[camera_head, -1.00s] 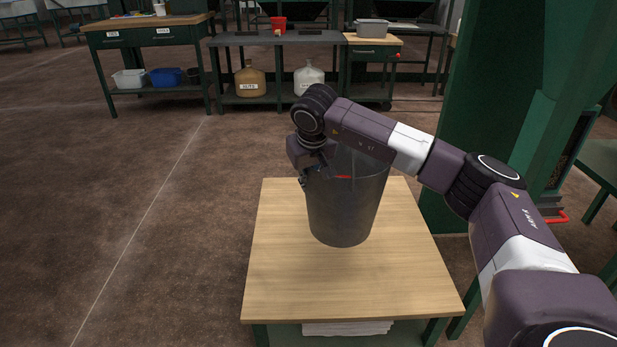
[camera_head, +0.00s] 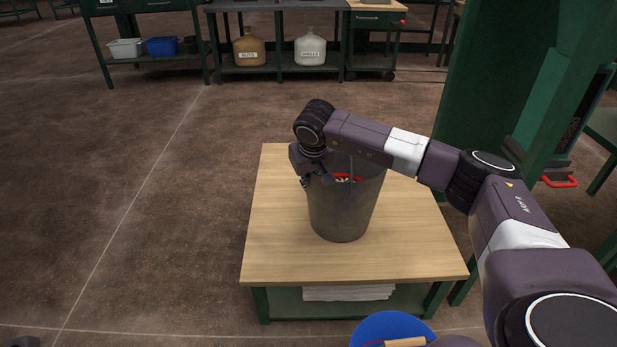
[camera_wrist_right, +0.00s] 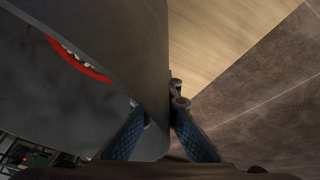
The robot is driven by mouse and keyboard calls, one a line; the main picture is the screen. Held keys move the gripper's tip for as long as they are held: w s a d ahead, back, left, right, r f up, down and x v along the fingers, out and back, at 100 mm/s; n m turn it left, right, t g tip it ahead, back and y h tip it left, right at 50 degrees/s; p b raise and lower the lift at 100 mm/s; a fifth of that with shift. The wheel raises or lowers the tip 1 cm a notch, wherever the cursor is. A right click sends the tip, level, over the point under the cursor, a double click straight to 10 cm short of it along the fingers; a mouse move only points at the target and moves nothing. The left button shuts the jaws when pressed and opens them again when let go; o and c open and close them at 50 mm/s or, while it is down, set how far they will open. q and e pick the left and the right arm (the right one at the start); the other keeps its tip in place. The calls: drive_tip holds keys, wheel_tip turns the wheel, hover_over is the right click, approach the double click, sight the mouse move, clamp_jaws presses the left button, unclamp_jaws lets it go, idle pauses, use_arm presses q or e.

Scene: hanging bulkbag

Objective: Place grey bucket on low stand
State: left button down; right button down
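The grey bucket (camera_head: 342,210) is upright over the wooden top of the low stand (camera_head: 290,255), near its middle. I cannot tell whether its base touches the wood. My right gripper (camera_head: 305,183) is at the left side of the bucket's rim. In the right wrist view, its two fingers (camera_wrist_right: 160,125) straddle the bucket wall (camera_wrist_right: 145,45), one inside and one outside, closed on it. A red-edged thing with pale pieces (camera_wrist_right: 80,58) shows inside the bucket.
A blue bucket (camera_head: 372,327) with a wooden-grip handle is at the bottom edge, in front of the stand. Pale sheets (camera_head: 348,293) lie on the stand's lower shelf. A green column (camera_head: 490,75) rises at the right. Open floor lies left; benches with jugs (camera_head: 310,50) stand behind.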

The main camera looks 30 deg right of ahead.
drive_tip(key=shift+w+r, duration=0.1)
drive_tip(key=shift+r, duration=0.1)
drive_tip(key=c, duration=2.7)
unclamp_jaws()
drive_tip(key=shift+f, duration=0.3)
drive_tip(key=o, duration=0.5)
drive_tip(key=shift+r, duration=0.15)
drive_tip(key=shift+o, duration=0.2)
